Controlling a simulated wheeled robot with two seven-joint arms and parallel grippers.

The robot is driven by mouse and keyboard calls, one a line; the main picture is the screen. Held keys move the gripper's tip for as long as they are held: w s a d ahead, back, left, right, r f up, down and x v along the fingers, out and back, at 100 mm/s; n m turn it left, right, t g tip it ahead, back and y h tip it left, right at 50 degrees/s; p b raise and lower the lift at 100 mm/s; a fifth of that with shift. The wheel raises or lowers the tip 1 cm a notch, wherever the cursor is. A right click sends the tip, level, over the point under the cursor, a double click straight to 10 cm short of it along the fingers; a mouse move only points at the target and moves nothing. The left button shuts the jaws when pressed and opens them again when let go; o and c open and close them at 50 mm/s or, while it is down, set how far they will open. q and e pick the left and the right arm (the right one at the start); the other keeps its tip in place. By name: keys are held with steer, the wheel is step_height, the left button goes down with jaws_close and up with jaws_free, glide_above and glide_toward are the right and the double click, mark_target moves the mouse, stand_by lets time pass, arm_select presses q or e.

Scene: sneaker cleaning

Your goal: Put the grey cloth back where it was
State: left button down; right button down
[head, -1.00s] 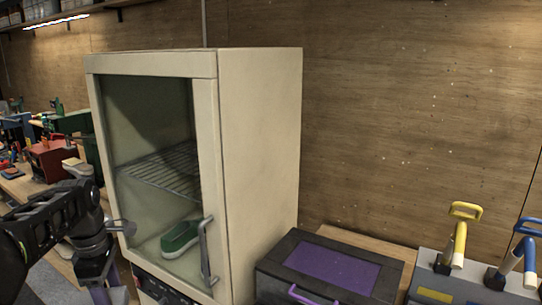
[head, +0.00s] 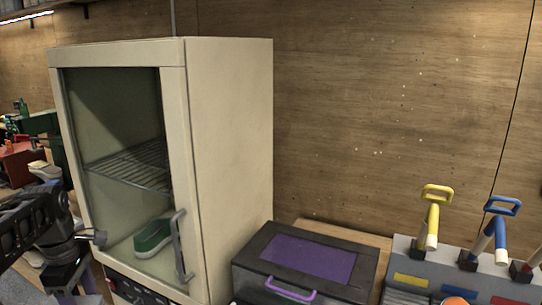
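No grey cloth can be made out for sure in the head view. A grey patch shows at the lower left edge beneath my arm, but I cannot tell whether it is cloth or another surface. My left gripper (head: 75,285) is at the lower left, in front of the cream cabinet. It points down and its fingertips are cut off by the frame or hidden, so its opening does not show. My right gripper is not in view.
The cream cabinet (head: 230,150) has a shut glass door with a handle (head: 180,245); a green shoe (head: 153,236) sits inside below a wire rack (head: 135,167). A black box with a purple lid panel (head: 310,258) and a grey holder (head: 400,265) with yellow and blue-handled tools stand right.

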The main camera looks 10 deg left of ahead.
arm_select(q)
steer(key=m, duration=0.1)
steer(key=f+m, duration=0.1)
steer(key=shift+w+a+m, duration=0.15)
steer(key=shift+w+m, duration=0.2)
steer(key=shift+m, duration=0.05)
steer(key=w+d+f+m, duration=0.2)
steer(key=d+f+m, duration=0.2)
steer(key=d, duration=0.5)
steer(key=w+d+f+m, duration=0.3)
steer(key=d+m, duration=0.5)
steer(key=d, duration=0.1)
steer(key=w+d+f+m, duration=0.3)
steer(key=d+m, duration=0.3)
steer(key=d, duration=0.3)
steer(key=shift+d+f+g, duration=0.2)
steer(key=shift+f+g, duration=0.1)
steer(key=shift+f, duration=0.55)
steer(key=shift+w, duration=0.1)
step_height(320, 180, up, 5)
